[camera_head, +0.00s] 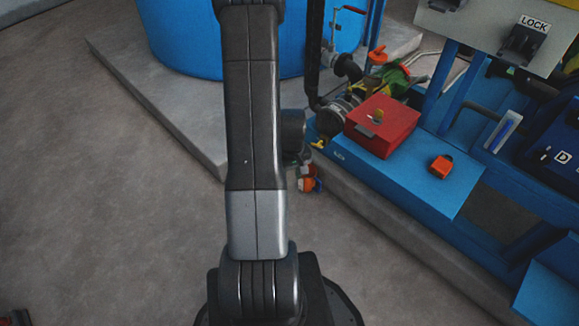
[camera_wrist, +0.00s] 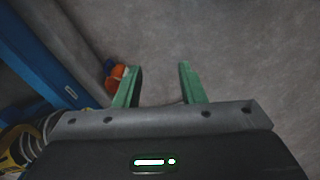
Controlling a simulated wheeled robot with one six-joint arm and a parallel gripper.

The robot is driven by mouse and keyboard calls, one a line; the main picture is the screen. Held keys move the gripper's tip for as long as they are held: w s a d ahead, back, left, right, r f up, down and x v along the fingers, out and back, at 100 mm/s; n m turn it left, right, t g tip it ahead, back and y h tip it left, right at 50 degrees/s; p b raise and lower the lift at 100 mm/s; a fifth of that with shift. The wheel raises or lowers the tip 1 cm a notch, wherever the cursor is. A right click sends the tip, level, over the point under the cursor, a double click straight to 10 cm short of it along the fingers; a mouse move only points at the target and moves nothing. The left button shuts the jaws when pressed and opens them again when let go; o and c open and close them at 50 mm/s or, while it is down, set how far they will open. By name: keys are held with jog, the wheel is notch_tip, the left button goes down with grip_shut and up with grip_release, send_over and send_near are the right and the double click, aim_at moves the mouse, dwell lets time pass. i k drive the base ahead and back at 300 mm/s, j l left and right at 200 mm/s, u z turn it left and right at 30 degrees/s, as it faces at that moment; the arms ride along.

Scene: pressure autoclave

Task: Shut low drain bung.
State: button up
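A small orange, white and blue fitting (camera_head: 309,183) sits low by the edge of the concrete plinth, just right of my arm in the head view. It looks like the low drain bung, but its exact form is too small to tell. In the wrist view its orange part (camera_wrist: 116,77) shows beside and partly behind the left finger. My gripper (camera_wrist: 158,82) is open, with two green fingers apart and only floor showing between them. The fitting is outside the gap between the fingers.
A blue tank (camera_head: 190,40) stands on the concrete plinth (camera_head: 150,105) at the back. A blue frame (camera_head: 400,185) at right carries a red box (camera_head: 382,125), an orange block (camera_head: 441,166) and pipework. A LOCK panel (camera_head: 500,30) is above.

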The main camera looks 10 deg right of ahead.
aim_at(320, 144)
jog(key=i+j+z, duration=0.1)
jog(key=i, duration=0.25)
jog(key=i+j+z, duration=0.1)
jog(key=i+j, duration=0.15)
jog(key=i+z, duration=0.55)
jog(key=i+l, duration=0.05)
jog(key=i, duration=0.05)
